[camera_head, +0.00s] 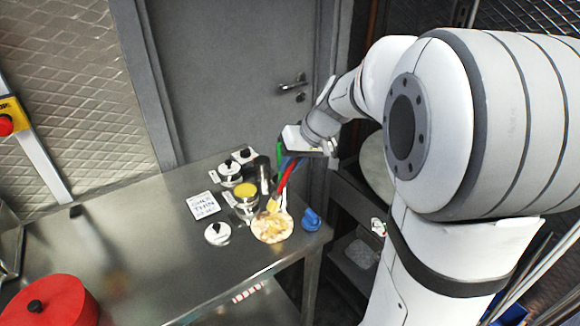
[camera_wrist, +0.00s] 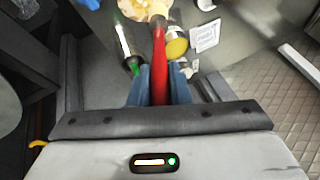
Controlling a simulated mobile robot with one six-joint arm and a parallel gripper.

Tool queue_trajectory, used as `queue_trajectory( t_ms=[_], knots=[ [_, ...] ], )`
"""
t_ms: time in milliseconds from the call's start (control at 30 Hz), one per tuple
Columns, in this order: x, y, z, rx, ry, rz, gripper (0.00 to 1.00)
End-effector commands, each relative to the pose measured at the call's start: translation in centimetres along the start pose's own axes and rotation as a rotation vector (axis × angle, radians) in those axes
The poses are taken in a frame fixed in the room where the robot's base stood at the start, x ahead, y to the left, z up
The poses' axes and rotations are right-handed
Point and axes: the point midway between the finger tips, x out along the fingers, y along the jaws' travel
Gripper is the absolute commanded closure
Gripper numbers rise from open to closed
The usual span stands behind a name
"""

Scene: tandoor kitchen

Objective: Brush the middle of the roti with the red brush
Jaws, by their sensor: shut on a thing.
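The red brush (camera_head: 287,178) is in my gripper (camera_head: 288,156), which is shut on its handle. In the wrist view the red handle (camera_wrist: 159,65) runs between the blue fingers (camera_wrist: 160,88) of my gripper. The pale bristle end (camera_head: 272,205) points down at the upper part of the roti (camera_head: 271,228). I cannot tell whether the bristles touch it. The roti is round and pale yellow, near the counter's right end. In the wrist view part of the roti (camera_wrist: 138,8) shows at the top edge, partly behind the brush.
A jar of yellow stuff (camera_head: 245,190), a dark cylinder (camera_head: 263,175), small lidded pots (camera_head: 229,172) and a white card (camera_head: 203,205) stand close left. A blue object (camera_head: 311,219) lies right of the roti. A red lidded pot (camera_head: 50,302) is front left; the steel counter (camera_head: 145,245) between is mostly clear.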

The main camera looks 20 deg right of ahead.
Motion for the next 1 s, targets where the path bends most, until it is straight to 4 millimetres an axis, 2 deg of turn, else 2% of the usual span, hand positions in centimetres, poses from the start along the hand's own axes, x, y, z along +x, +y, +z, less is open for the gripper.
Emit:
queue_trajectory(
  t_ms=[33,233,1000],
  knots=[
    [-0.7,-0.3,-0.3,-0.001,0.001,0.0,1.0],
    [-1.8,-0.7,-0.8,-0.001,0.0,-0.001,1.0],
    [-1.8,-0.8,-0.8,-0.003,-0.001,-0.002,1.0]
  ],
)
